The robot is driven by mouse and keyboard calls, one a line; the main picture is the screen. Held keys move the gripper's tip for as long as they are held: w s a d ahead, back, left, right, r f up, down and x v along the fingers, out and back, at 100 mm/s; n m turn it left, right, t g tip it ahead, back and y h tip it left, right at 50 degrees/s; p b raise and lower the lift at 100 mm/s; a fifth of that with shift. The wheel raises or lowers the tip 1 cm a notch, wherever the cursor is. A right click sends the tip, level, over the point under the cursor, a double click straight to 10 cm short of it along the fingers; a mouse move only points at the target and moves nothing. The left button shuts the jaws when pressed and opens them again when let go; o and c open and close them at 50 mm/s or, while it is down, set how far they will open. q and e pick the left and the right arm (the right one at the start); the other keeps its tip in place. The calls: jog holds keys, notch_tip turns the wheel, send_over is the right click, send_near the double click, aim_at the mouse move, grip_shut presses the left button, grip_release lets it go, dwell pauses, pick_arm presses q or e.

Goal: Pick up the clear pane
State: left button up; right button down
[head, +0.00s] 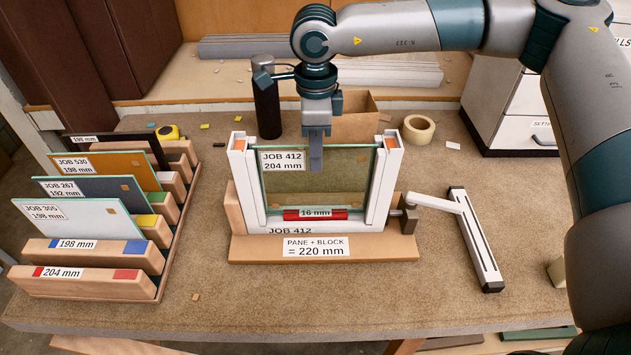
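The clear pane (345,185), with a green edge and a label reading JOB 412, 204 mm, stands upright between the two white posts of a frame (245,185). A red block (316,214) marked 16 mm shows at its foot. My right gripper (316,158) points straight down at the pane's top edge, near the middle, and its fingertips overlap the pane's upper part in the picture. The fingers are seen nearly edge-on, so their gap, and whether they touch the pane, cannot be told. My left gripper is not in view.
A rack (172,240) at left holds several upright panels and labelled wooden blocks. A black cylinder (267,108) stands behind the frame. A white lever (474,240) sits to its right, and a tape roll (418,129) lies behind. The table front is mostly clear.

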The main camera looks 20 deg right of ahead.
jog(key=shift+r, duration=0.15)
dwell(0.5)
